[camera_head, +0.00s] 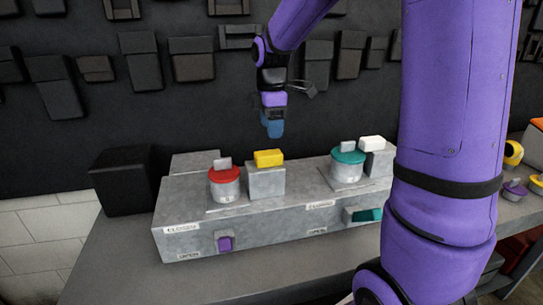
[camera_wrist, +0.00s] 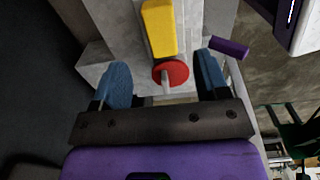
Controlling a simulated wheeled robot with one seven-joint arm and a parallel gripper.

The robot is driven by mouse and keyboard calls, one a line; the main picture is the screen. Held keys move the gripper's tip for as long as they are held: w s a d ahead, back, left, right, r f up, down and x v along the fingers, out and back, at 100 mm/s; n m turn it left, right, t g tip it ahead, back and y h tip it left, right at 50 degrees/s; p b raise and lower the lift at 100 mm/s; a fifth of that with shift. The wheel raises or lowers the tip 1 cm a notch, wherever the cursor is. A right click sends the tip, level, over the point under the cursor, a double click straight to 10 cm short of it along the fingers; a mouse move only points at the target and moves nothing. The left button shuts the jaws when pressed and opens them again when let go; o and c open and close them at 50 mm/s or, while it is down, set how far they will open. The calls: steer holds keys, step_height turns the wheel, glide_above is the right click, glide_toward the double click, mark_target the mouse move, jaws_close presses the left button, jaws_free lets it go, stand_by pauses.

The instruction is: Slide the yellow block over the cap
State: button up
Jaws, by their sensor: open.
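The yellow block (camera_head: 268,158) lies flat on a grey pedestal, just right of the red cap (camera_head: 224,175). The red cap sits on a round grey canister and has a small grey handle on top. A teal cap (camera_head: 347,157) sits on a second canister, with a white block (camera_head: 372,142) on a pedestal beside it. My gripper (camera_head: 273,126) hangs above and behind the yellow block, clear of it. In the wrist view my blue fingers (camera_wrist: 162,72) are spread and empty. The red cap (camera_wrist: 176,72) shows between them, with the yellow block (camera_wrist: 159,28) beyond it.
The grey console (camera_head: 275,222) carries both stations. Its front has a purple slider (camera_head: 225,242) and a teal slider (camera_head: 368,214) with CLOSED and OPEN labels. A black box (camera_head: 122,180) stands at the left. Dark panels hang on the back wall.

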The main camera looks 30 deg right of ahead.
mark_target(271, 153)
step_height(271, 153, down, 9)
steer(key=shift+f, duration=0.15)
stand_by(0.4)
jaws_close()
steer(key=a, duration=0.1)
steer(key=w+a, duration=0.1)
steer(key=a, duration=0.3)
steer(key=shift+w+a, duration=0.25)
steer(key=shift+w, duration=0.15)
jaws_free()
steer(key=shift+a, duration=0.15)
step_height(271, 153, up, 11)
